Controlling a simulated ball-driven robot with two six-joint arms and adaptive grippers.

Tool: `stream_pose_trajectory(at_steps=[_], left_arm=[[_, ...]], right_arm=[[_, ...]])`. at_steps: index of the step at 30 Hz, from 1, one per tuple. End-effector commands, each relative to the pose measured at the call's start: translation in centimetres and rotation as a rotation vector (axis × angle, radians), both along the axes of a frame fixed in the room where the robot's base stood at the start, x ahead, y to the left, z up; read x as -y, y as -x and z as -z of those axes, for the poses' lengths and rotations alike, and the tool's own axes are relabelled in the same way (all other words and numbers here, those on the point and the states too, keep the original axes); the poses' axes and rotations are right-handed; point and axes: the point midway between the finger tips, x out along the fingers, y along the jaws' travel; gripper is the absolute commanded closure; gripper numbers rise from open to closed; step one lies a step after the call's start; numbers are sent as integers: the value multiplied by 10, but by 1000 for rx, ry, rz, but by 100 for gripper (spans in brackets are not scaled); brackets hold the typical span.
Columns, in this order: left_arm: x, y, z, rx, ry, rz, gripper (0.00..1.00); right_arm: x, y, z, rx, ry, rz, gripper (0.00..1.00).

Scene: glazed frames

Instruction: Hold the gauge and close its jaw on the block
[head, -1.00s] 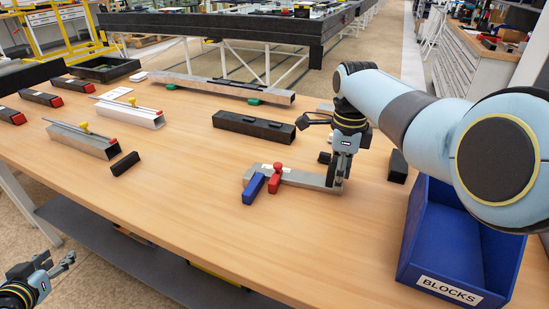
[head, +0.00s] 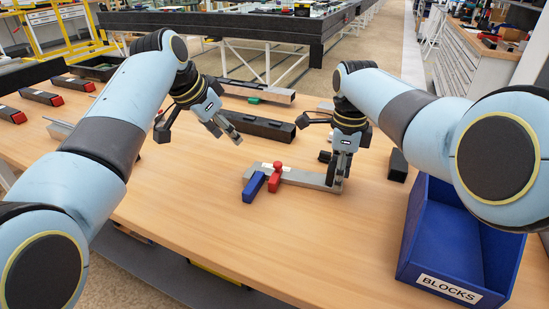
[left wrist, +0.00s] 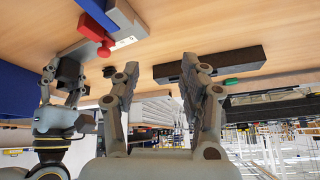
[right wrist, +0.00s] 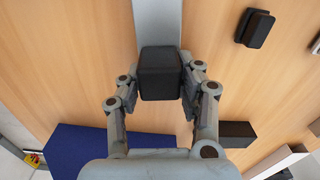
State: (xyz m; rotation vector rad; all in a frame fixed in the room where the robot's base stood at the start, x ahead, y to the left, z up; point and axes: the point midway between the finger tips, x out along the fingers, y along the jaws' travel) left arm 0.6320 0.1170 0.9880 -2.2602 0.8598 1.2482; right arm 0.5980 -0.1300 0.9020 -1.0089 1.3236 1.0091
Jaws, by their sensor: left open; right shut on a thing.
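The gauge (head: 305,177) lies on the table with a grey beam and a red sliding jaw (head: 275,176). A blue block (head: 254,188) lies across its left end, beside the red jaw with a narrow gap. My right gripper (head: 338,178) is shut on the gauge's right end; the right wrist view shows a dark grip (right wrist: 160,73) between its fingers. My left gripper (head: 198,135) is open and empty above the table, left of and behind the gauge. In the left wrist view the red jaw (left wrist: 92,28) and blue block (left wrist: 97,10) appear left of its open fingers (left wrist: 160,68).
A blue bin labelled BLOCKS (head: 448,288) stands at the table's right front. A black bar (head: 265,129) lies behind the gauge and a small black block (head: 398,166) to its right. The table in front of the gauge is clear.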

Motion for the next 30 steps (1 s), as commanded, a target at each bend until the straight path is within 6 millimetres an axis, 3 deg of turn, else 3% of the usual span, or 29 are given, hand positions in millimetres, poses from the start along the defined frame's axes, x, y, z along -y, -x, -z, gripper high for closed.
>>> stream_pose_trajectory(at_steps=[1,4,7,11,24,30], left_arm=[[21,6,-14,-30,-15,72,56],[46,21,-32,-84,-47,187,56],[60,30,-43,-118,-67,255,56],[67,35,-42,-138,-76,290,56],[95,20,38,-141,-77,288,56],[102,14,57,-138,-77,287,56]], right_arm=[[1,3,4,-7,1,0,100],[1,3,4,-7,1,0,100],[1,3,4,-6,2,1,100],[1,2,4,-6,3,1,100],[2,2,4,-5,3,1,100],[2,2,4,-5,3,1,100]])
